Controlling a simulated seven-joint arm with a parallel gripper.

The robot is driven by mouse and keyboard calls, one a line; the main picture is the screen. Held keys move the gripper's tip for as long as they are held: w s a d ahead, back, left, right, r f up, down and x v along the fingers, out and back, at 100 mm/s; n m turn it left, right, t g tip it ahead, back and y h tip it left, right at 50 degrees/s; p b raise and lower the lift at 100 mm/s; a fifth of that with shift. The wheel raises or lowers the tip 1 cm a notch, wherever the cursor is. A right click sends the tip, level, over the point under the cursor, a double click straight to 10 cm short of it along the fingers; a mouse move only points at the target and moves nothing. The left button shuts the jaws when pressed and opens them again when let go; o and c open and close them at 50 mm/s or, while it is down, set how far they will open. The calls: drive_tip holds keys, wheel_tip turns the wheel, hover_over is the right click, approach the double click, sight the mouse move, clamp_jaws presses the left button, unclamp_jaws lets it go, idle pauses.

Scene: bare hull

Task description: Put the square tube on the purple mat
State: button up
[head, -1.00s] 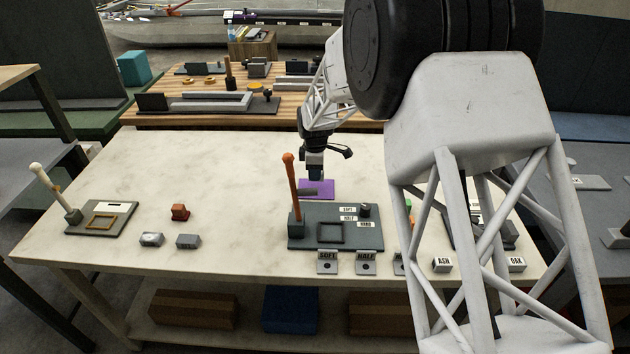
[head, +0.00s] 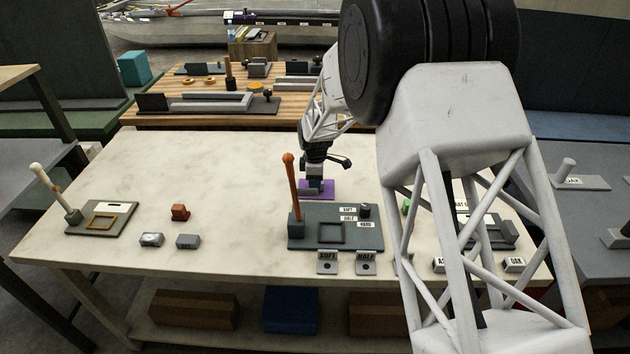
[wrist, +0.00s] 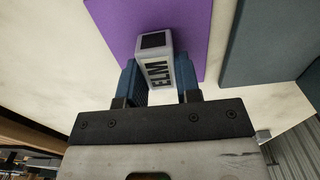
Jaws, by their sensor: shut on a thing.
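My gripper (wrist: 158,82) is shut on the square tube (wrist: 156,52), a pale block with a dark square opening at its end and an "ELM" label on its side. The tube sits between the two blue fingers. The purple mat (wrist: 120,28) lies beyond and around the tube's end in the wrist view. In the head view my gripper (head: 316,184) is low at the purple mat (head: 331,188), behind the grey-green board, and hides part of it. I cannot tell whether the tube touches the mat.
A grey-green board (head: 350,212) with an upright orange-brown handle (head: 291,185) stands just in front of the mat. Labelled blocks (head: 327,263) line the table's front edge. The left-back tabletop is clear.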

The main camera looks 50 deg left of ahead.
drive_tip(key=shift+f, duration=0.15)
drive_tip(key=o, duration=0.9)
drive_tip(key=shift+r, duration=0.2)
wheel_tip(320, 180, up, 12)
idle(1.1)
